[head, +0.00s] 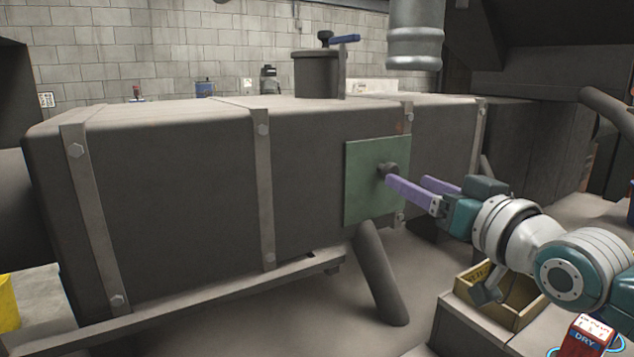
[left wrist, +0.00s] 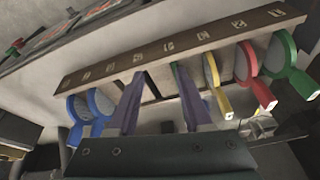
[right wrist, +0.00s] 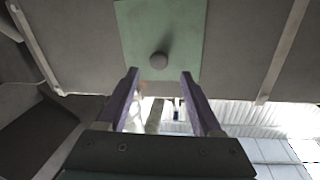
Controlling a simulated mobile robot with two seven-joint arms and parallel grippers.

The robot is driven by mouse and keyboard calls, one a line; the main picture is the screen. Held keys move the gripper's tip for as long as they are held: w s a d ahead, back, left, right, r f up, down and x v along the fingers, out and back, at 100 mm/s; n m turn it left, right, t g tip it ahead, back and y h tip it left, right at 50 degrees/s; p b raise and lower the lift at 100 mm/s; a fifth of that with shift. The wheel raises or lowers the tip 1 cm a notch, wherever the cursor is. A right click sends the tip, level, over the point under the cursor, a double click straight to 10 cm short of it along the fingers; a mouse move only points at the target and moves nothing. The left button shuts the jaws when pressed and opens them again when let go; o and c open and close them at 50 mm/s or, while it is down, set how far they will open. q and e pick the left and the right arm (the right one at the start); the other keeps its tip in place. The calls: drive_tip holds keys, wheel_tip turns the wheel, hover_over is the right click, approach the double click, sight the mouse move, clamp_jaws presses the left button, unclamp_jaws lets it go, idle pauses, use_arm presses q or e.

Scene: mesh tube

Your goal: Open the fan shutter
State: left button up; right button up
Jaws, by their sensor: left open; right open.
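A green square plate (head: 366,190) with a dark round knob (head: 388,169) is set on the side of the large grey duct; I take it for the fan shutter. My right gripper (head: 408,181) is open, its purple fingers pointing at the knob. In the right wrist view the green plate (right wrist: 190,25) is ahead, and the knob (right wrist: 159,60) appears between the lines of the open fingertips (right wrist: 159,77), with nothing gripped. My left gripper (left wrist: 158,73) is open in its own wrist view, facing a rack of coloured round-headed tools, and is outside the head view.
The grey duct (head: 160,180) with metal straps fills the left and middle. A slanted pipe (head: 380,275) stands below the plate. A yellow box (head: 515,310) and a red DRY container (head: 588,338) sit low at the right. A brown rack (left wrist: 190,45) holds several coloured tools.

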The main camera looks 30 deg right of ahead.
drive_tip(key=shift+s+a, duration=0.2)
drive_tip(key=shift+s, duration=1.95)
drive_tip(key=s+a+f+n+g+y+p, duration=0.25)
drive_tip(key=s+a+f+g+p, duration=0.3)
drive_tip(key=s+a+g, duration=0.35)
drive_tip(key=s+a+n+g+p, duration=0.2)
drive_tip(key=s+a+g, duration=0.35)
drive_tip(key=s, duration=0.85)
wheel_tip(320, 180, up, 38)
drive_tip(key=p, duration=3.8)
drive_tip(key=shift+s+a+f+h, duration=0.15)
drive_tip(key=shift+a+f+h, duration=0.1)
drive_tip(key=shift+h, duration=0.1)
